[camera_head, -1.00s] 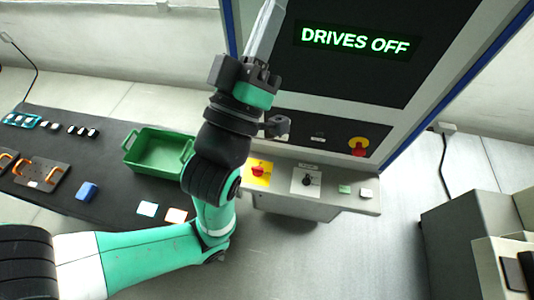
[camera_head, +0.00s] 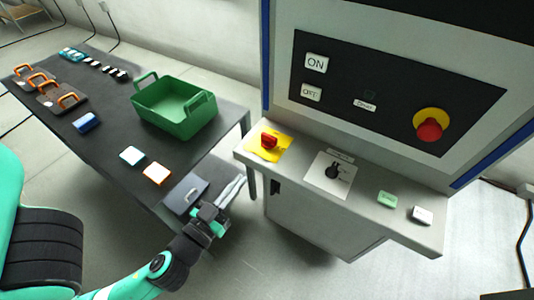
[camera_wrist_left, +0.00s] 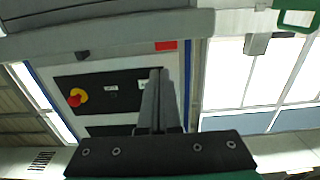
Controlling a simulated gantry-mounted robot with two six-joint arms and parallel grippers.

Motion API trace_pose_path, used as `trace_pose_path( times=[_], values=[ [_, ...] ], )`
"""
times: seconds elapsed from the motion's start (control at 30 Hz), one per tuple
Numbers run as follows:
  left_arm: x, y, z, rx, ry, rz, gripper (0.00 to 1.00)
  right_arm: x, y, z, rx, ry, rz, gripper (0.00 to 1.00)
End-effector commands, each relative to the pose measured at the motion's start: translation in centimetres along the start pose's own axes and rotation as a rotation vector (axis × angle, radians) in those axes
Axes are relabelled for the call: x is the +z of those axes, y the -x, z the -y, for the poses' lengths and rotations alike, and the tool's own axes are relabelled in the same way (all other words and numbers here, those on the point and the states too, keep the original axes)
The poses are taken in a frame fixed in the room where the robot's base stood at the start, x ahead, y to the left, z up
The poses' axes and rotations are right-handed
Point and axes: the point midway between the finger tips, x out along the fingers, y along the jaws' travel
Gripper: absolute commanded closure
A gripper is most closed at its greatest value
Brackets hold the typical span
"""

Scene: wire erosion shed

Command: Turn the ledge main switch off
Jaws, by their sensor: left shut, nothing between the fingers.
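The ledge main switch (camera_head: 268,141) is a red knob on a yellow plate at the left end of the grey ledge (camera_head: 300,180) in the head view. Which way its knob points is too small to tell. In the wrist view a red patch (camera_wrist_left: 166,45) shows at the ledge edge, perhaps the same knob. My left gripper (camera_head: 238,184) is shut and empty, in front of and to the left of the ledge, apart from the switch. Its closed fingers (camera_wrist_left: 157,95) fill the middle of the wrist view. My right gripper is in neither view.
The ledge also has a black rotary switch (camera_head: 333,170), a green button (camera_head: 387,200) and a white button (camera_head: 422,215). A red emergency button (camera_head: 429,130) sits on the panel above. The dark table (camera_head: 110,145) at left bears a green crate (camera_head: 172,120).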

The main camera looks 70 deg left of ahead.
Motion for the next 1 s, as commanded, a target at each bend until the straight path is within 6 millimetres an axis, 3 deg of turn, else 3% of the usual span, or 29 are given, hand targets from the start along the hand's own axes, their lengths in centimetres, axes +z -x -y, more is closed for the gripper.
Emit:
trace_pose_path(
  times=[0.17,0.7,1.0],
  values=[
    [-0.5,-1.6,0.1,-0.007,0.001,0.001,1.0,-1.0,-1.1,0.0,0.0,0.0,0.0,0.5],
    [-0.4,-12.4,0.1,-0.002,0.003,-0.001,1.0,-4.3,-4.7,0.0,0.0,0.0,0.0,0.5],
    [-0.1,-13.9,0.0,0.0,0.001,0.0,1.0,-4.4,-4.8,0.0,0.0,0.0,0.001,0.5]
  ],
)
